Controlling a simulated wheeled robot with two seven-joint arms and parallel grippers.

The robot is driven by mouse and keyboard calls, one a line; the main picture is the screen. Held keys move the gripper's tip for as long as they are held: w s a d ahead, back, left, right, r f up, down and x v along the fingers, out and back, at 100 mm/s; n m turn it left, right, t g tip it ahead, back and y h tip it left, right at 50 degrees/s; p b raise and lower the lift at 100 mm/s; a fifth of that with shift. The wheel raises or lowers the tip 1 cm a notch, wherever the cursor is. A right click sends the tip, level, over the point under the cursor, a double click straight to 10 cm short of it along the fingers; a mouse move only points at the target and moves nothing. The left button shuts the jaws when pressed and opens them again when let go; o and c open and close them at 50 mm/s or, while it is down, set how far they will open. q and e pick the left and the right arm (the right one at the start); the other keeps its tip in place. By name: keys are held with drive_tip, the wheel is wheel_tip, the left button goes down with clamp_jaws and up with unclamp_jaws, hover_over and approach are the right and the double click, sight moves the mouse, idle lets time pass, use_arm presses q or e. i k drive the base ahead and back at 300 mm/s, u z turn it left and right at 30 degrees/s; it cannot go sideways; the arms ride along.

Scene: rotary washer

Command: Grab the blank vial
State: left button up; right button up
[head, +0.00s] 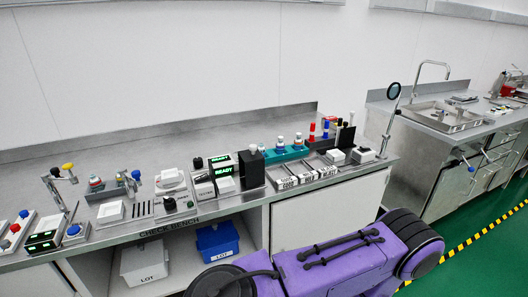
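Small vials with pale caps stand in a teal rack (288,154) at the middle back of the bench. One vial (280,144) is left of another vial (298,140), and a further pale-capped one (253,149) stands at the rack's left end, partly behind a black block. They are too small for me to tell which one is blank. Neither of my grippers is in view. A purple and black part of my own body fills the bottom centre and right, below the bench front.
Labelled trays (311,178) sit in front of the rack. A black upright block (251,170) and lit READY devices (222,171) stand left of it. Red and blue bottles (312,132) stand right. A white LOT bin (144,264) and a blue LOT bin (217,241) sit below.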

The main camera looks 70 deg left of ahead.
sight(262, 150)
drive_tip(key=u, duration=1.9)
